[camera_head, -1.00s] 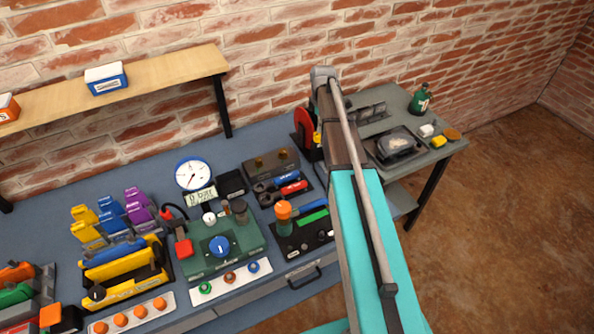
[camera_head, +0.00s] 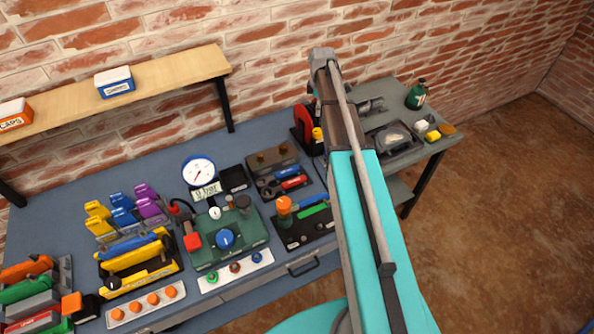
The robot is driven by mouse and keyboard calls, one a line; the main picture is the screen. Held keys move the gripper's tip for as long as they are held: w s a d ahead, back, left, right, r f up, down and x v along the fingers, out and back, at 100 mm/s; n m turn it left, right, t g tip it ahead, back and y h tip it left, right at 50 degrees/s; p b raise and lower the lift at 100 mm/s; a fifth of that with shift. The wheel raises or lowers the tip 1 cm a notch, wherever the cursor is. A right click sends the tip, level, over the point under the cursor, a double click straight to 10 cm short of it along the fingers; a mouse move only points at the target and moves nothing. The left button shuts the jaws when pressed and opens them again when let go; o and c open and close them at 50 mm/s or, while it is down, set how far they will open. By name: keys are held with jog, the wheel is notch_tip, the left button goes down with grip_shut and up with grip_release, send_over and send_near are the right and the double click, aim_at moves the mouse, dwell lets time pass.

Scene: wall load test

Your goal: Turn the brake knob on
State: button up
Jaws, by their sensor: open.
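No label I can read marks a brake knob. Candidates on the blue bench are a round blue knob (camera_head: 225,239) on a green unit (camera_head: 208,256), an orange-topped knob (camera_head: 284,205) on a black unit, and a dark knob (camera_head: 113,282) on the yellow unit (camera_head: 150,278). Whether any of them is on or off cannot be told. My teal and grey arm rises across the right of the bench, with its upper joint in front of the brick wall. My gripper does not show; the knobs named here stand clear of the arm in this view.
A round gauge (camera_head: 198,171) and a small display (camera_head: 206,191) stand behind the green unit. A wooden shelf (camera_head: 160,79) hangs over the bench's back left. A grey side table (camera_head: 436,151) holds a green bottle (camera_head: 416,95) at right. Open floor (camera_head: 500,230) lies beyond.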

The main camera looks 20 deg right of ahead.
jog(key=s+a+f+m+b, duration=0.2)
jog(key=s+a+m, duration=0.4)
jog(key=s, duration=0.6)
jog(key=s+a+f+m+b, duration=0.2)
jog(key=s+a+m, duration=0.5)
jog(key=s, duration=0.5)
jog(key=shift+a+f, duration=0.2)
jog(key=shift+a, duration=0.8)
jog(key=shift+s+a, duration=0.1)
jog(key=shift+s, duration=0.05)
dwell(0.4)
